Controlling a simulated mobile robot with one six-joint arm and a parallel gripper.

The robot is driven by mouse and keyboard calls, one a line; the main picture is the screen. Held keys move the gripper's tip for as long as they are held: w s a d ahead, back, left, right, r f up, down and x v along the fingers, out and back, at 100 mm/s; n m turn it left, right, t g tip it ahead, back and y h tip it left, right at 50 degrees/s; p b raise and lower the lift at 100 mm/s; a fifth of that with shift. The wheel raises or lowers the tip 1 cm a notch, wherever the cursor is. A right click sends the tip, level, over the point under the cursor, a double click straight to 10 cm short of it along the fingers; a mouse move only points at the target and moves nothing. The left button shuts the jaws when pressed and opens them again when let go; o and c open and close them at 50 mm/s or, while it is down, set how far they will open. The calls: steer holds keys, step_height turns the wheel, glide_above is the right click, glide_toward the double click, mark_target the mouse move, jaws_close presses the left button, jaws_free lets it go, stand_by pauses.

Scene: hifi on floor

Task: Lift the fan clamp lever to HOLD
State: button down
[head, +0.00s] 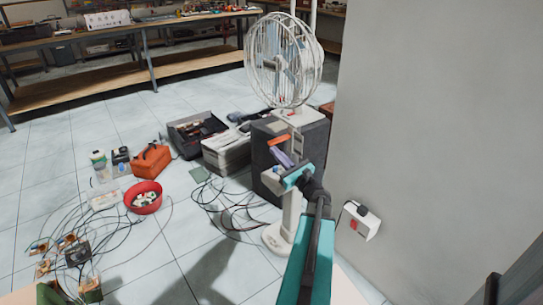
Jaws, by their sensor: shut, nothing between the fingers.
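The white fan (284,60) stands upright on a pale post with a round base (277,240). A small orange-red piece (279,142) sticks out to the left at the post, below the fan's neck; it looks like the clamp lever, but I cannot read any HOLD mark. My gripper (278,159) is at the end of my teal arm, just below this piece and in front of the post. It looks shut and empty. I cannot tell whether it touches the piece. My gripper and arm hide part of the post.
A grey wall with a white socket box (361,221) stands close on the right. A dark speaker-like box (268,150) is behind the post. A red bowl (143,197), an orange bag (151,161) and loose cables lie on the floor to the left. A workbench (150,82) is behind.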

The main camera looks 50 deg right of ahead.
steer(key=f+b, duration=0.1)
steer(key=f, duration=0.1)
steer(key=f+b, duration=0.1)
steer(key=f, duration=0.1)
steer(key=shift+w+a+f+b, duration=0.15)
steer(key=shift+w+b, duration=0.05)
steer(key=shift+b, duration=0.2)
steer(key=p+v, duration=0.1)
steer(key=v, duration=0.9)
steer(key=shift+a+p, duration=0.2)
steer(key=shift+p, duration=0.15)
steer(key=shift+w+r, duration=0.15)
steer(key=shift+r, duration=0.05)
